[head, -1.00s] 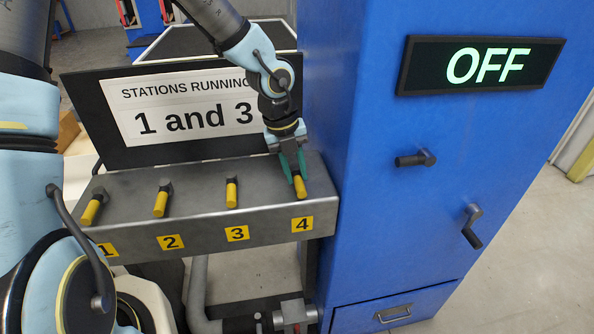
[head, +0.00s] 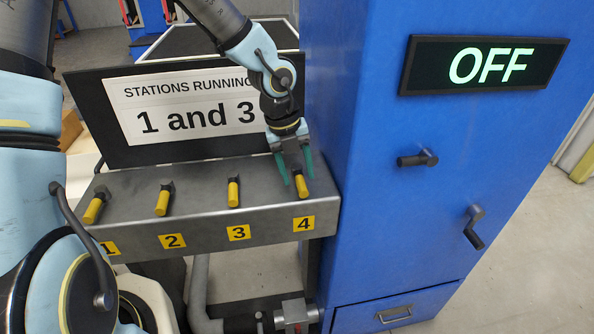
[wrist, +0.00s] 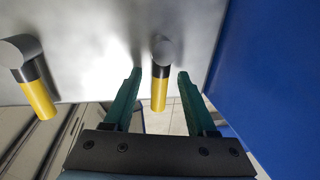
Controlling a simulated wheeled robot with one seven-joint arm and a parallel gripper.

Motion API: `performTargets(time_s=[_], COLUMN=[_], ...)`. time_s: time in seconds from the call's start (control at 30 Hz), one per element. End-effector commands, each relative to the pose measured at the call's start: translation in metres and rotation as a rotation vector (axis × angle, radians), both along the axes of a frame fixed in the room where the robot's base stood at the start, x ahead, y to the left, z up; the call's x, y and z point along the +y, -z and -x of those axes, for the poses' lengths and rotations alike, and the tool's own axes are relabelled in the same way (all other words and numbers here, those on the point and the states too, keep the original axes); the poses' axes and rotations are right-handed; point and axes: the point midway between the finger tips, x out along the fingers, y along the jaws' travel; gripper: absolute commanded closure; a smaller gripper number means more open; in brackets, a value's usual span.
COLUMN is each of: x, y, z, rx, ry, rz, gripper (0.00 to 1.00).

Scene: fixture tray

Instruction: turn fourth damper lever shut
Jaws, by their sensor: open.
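The fourth damper lever (head: 301,186) has a yellow grip and a dark pivot, and sits above the label 4 (head: 303,223) at the right end of the grey metal box (head: 200,232). Its grip points toward the front of the box. My gripper (head: 298,177) is open at this lever, its green fingers apart. In the wrist view the fourth lever (wrist: 159,85) lies between the two open fingers (wrist: 157,88), with a gap on each side. The third lever (head: 233,192), second lever (head: 163,199) and first lever (head: 95,205) stand to the left.
A blue cabinet (head: 380,230) stands close to the right of the fourth lever. It bears an OFF display (head: 490,65) and two dark handles. A sign (head: 182,105) reading "STATIONS RUNNING 1 and 3" stands behind the levers. The third lever (wrist: 35,80) shows left in the wrist view.

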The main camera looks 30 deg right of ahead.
Motion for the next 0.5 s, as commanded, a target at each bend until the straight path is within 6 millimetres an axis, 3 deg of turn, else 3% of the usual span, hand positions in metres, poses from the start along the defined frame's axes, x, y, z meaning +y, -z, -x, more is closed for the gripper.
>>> performTargets(time_s=[0.27,0.5], x=[0.005,0.014], y=[-0.026,-0.075], z=[-0.004,-0.008], rx=[-0.003,-0.004], ry=[-0.003,-0.004], rz=[0.002,0.002], gripper=[0.43,0.43])
